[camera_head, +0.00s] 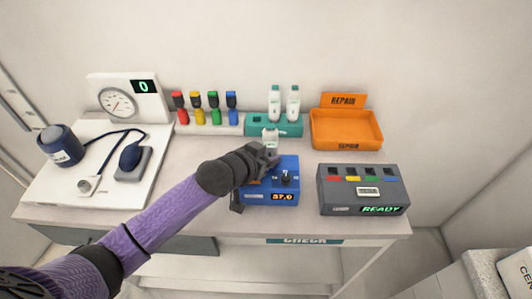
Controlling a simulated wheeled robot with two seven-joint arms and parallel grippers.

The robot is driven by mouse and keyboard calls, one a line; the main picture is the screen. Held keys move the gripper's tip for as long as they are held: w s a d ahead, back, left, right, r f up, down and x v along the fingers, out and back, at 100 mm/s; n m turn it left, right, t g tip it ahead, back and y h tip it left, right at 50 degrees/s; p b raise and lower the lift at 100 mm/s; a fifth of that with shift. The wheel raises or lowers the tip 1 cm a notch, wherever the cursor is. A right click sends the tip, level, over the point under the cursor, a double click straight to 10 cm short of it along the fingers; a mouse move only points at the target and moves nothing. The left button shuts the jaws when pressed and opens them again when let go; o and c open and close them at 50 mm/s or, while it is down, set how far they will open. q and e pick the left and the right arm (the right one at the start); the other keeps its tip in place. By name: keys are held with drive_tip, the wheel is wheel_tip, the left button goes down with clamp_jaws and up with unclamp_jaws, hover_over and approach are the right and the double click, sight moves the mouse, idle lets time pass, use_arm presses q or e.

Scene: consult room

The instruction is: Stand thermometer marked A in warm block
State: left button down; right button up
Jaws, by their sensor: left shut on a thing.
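My left gripper (268,156) is shut on a white thermometer (270,138) and holds it upright at the back left part of the blue warm block (288,164), whose display reads 37.0. My gripper and wrist hide the lower end of the thermometer and part of the block, so I cannot tell whether it is in a hole or above one. No letter on the held thermometer can be read. Two more white thermometers, one on the left (274,102) and one on the right (293,102), stand in the teal rack (294,129) behind. My right gripper is not in view.
An orange REPAIR tray (347,146) stands at the back right, empty. A grey box (335,199) reading READY is right of the block.

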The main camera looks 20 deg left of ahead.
use_arm(q)
drive_tip(key=shift+f, duration=0.25)
drive_tip(key=shift+c, duration=0.7)
unclamp_jaws()
drive_tip(key=p+v, duration=0.3)
drive_tip(key=v, duration=0.7)
